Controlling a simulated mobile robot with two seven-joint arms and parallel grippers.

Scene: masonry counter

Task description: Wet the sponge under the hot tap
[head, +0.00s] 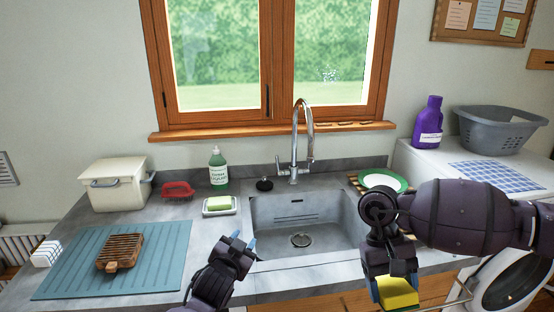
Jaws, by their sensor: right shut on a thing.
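The sponge (399,293), yellow with a green layer, is in my right gripper (392,283), which is shut on it. This gripper points down at the counter's front edge, right of the sink. The chrome tap (297,140) with a curved spout stands behind the sink (324,229), and its spout points down over the basin. No water shows from the spout.
Left of the sink are a soap dish (219,207) with green soap, a green bottle (218,168), a red brush (178,190), a white box (118,185) and a teal mat (85,270) with a wooden rack. A green-rimmed plate (382,181) lies behind right. The basin looks empty.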

